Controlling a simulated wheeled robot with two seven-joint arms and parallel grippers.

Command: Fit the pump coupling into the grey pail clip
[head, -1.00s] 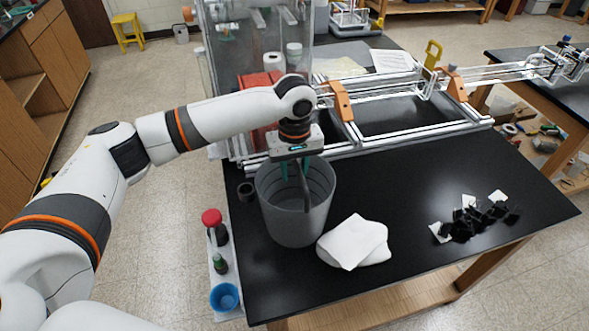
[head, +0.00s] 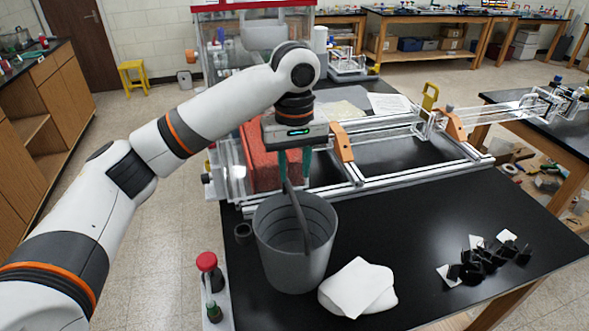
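The grey pail (head: 285,265) stands upright near the left edge of the black table, its open mouth facing up. A dark grey bar (head: 298,222) like a handle or clip rises across its mouth. My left gripper (head: 293,180) points down over the pail's back rim, its teal fingers apart. The bar's upper end shows between or just below the fingers; I cannot tell whether they touch it. A small dark ring (head: 243,233) sits left of the pail; I cannot tell whether it is the pump coupling. My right gripper is not in view.
A white folded cloth (head: 357,288) lies right of the pail. Several black and white pieces (head: 480,260) lie at the right. The metal extrusion frame (head: 400,178) with orange brackets spans the table's back. The table between is clear.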

